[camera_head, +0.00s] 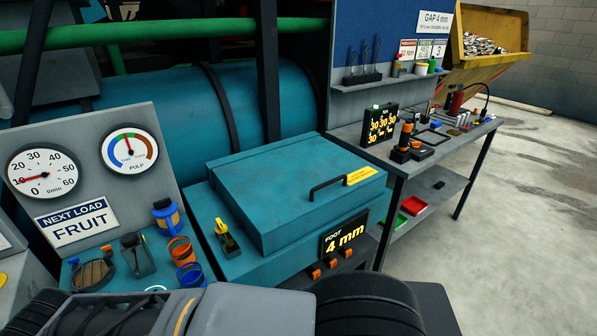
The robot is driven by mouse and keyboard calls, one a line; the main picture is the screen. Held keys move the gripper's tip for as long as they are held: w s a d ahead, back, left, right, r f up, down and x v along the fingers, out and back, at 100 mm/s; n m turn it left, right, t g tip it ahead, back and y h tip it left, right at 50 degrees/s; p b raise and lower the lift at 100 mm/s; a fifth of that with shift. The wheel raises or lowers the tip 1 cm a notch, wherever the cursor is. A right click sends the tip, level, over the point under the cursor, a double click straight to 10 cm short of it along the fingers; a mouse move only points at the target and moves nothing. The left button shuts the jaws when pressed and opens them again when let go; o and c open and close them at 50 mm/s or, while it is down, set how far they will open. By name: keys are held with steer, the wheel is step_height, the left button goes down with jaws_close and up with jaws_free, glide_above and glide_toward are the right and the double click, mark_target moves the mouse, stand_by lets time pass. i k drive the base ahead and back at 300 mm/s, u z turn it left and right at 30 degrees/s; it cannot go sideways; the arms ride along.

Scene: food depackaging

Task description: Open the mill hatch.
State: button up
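The mill hatch (270,185) is a broad teal lid, lying flat and closed on the teal mill body (262,262) in the middle of the view. A black bar handle (328,190) stands on its right part, beside a yellow label (361,175). A yellow and black latch-like part (227,238) sits on the body left of the lid; I cannot tell whether it is fastened. My gripper is not in view; grey and black parts, likely of my arm, cross the bottom edge.
A gauge panel (85,170) reading "NEXT LOAD FRUIT" stands left, above a ledge with blue and orange cups (182,250) and small tools. A workbench (450,140) with tools and a number display (380,124) stands right. Bare floor (540,200) lies at far right.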

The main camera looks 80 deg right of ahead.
mark_target(281, 196)
steer(key=k, duration=0.25)
steer(key=u, duration=1.55)
steer(key=i, duration=0.7)
steer(key=z, duration=4.55)
steer(key=i, duration=0.5)
steer(key=z, duration=0.05)
steer(key=k, duration=0.5)
steer(key=z, duration=1.2)
steer(key=i, duration=1.05)
